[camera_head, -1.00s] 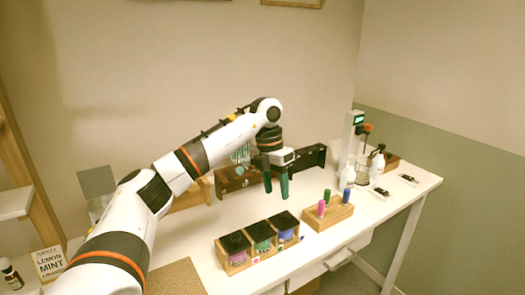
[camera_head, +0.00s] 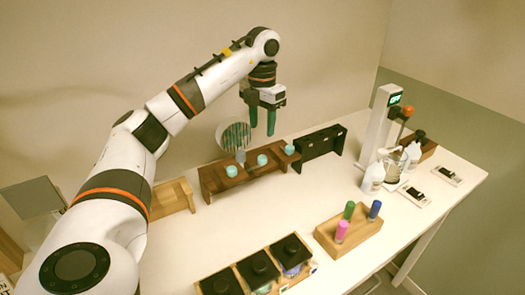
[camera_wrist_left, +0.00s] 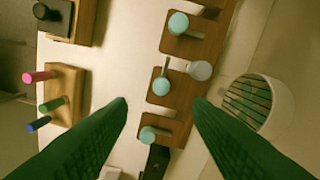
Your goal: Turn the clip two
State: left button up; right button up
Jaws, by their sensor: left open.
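My left gripper (camera_head: 262,132) has dark green fingers pointing down, open and empty. In the head view it appears above and behind the wooden rack (camera_head: 211,185). Teal-topped pegs stand along this rack: left (camera_head: 231,171), middle (camera_head: 262,160) and right (camera_head: 289,150). In the left wrist view the open fingers (camera_wrist_left: 161,101) frame the middle teal peg (camera_wrist_left: 161,87), apart from it. A grey round knob (camera_wrist_left: 199,70) is beside it. Two small black pieces on white plates (camera_head: 417,197) (camera_head: 447,175) lie at the right; I cannot tell which thing is the clip. My right gripper is not in view.
A round striped disc (camera_head: 235,136) stands behind the rack, a black holder (camera_head: 320,146) to its right. A wooden block (camera_head: 332,246) holds coloured tubes. Black-lidded jars (camera_head: 259,266) stand in front. A white device (camera_head: 378,122) and bottles (camera_head: 374,177) are at right.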

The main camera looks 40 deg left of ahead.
aim_at(262, 157)
pick_arm(q)
notch_tip(262, 157, down, 4)
jog(key=shift+s+r, duration=0.1)
jog(key=shift+r, duration=0.05)
notch_tip(262, 157, down, 6)
jog(key=shift+a+r+p, duration=0.15)
jog(key=shift+p, duration=0.65)
jog(key=shift+f, duration=0.45)
jog(key=shift+w+f, duration=0.1)
jog(key=shift+w, duration=0.1)
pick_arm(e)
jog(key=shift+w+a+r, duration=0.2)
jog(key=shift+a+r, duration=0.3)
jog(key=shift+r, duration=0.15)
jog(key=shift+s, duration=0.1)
pick_arm(q)
jog(key=shift+c, duration=1.3)
jog(key=c, duration=0.7)
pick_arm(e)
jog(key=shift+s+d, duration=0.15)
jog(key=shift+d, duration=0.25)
